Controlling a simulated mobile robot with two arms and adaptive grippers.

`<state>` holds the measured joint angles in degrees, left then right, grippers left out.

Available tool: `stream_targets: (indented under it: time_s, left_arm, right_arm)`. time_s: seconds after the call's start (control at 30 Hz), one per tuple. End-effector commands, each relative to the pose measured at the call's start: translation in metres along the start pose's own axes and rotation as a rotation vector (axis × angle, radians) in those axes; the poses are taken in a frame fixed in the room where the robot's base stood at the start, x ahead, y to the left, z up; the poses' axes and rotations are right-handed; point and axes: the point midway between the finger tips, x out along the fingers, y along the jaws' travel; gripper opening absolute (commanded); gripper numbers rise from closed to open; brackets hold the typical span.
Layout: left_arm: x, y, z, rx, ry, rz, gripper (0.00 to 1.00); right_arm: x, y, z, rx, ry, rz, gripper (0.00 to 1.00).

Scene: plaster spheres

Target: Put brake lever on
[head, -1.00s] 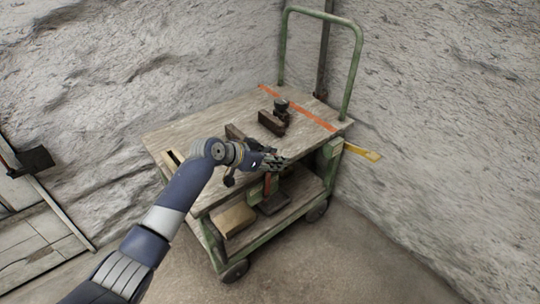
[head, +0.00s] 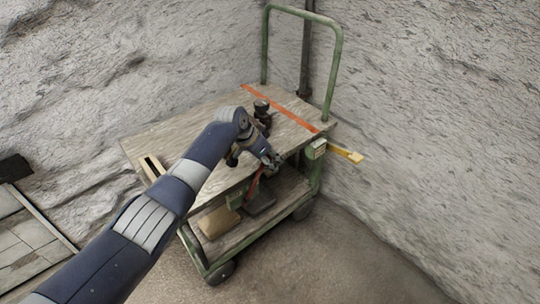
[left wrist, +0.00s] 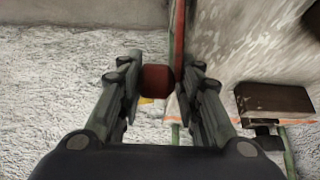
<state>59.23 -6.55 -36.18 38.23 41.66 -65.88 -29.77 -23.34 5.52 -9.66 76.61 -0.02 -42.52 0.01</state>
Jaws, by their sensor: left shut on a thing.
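A platform cart (head: 190,133) with a worn wooden top and green frame stands against the rock wall. A red brake lever (head: 254,184) rises at its front side, leaning with its upper end to the right. My left gripper (head: 273,161) is at the lever's upper end, by the front edge of the top. In the left wrist view, my left gripper (left wrist: 156,80) is shut on the lever's red grip (left wrist: 157,78), and the red bar (left wrist: 180,40) runs up beside it. The lever's foot is hard to make out. My right gripper is not in view.
A dark block with a knob (head: 262,108) stands on the cart top, partly behind my arm; a dark brown block (left wrist: 273,101) shows in the left wrist view. A yellow bar (head: 345,154) sticks out right. A cardboard-coloured box (head: 218,222) lies on the lower shelf.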

Motion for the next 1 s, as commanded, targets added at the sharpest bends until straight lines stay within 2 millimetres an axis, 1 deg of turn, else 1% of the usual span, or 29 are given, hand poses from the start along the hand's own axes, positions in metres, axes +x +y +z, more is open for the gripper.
stream_targets:
  time_s: [0.03, 0.53, 0.57, 0.6, 0.63, 1.0]
  left_arm:
    - [0.0053, 0.0093, 0.0024, -0.006, -0.013, 0.021, 0.00]
    - [0.0064, 0.0096, 0.0045, -0.007, -0.029, 0.022, 0.00]
    - [0.0064, 0.0096, 0.0045, -0.007, -0.029, 0.022, 0.37]
    - [0.0064, 0.0096, 0.0044, -0.006, -0.029, 0.022, 0.46]
    - [0.0063, 0.0095, 0.0043, -0.006, -0.029, 0.022, 0.48]
    - [0.0032, 0.0044, 0.0025, -0.003, -0.023, 0.011, 0.48]
  right_arm:
    - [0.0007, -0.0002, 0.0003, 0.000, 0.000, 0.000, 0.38]
    - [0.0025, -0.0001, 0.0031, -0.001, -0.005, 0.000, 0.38]
    - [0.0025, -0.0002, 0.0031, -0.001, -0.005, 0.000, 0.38]
    - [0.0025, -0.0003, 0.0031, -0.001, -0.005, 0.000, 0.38]
    - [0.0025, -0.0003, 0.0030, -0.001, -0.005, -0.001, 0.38]
    - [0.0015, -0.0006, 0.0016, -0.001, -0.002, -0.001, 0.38]
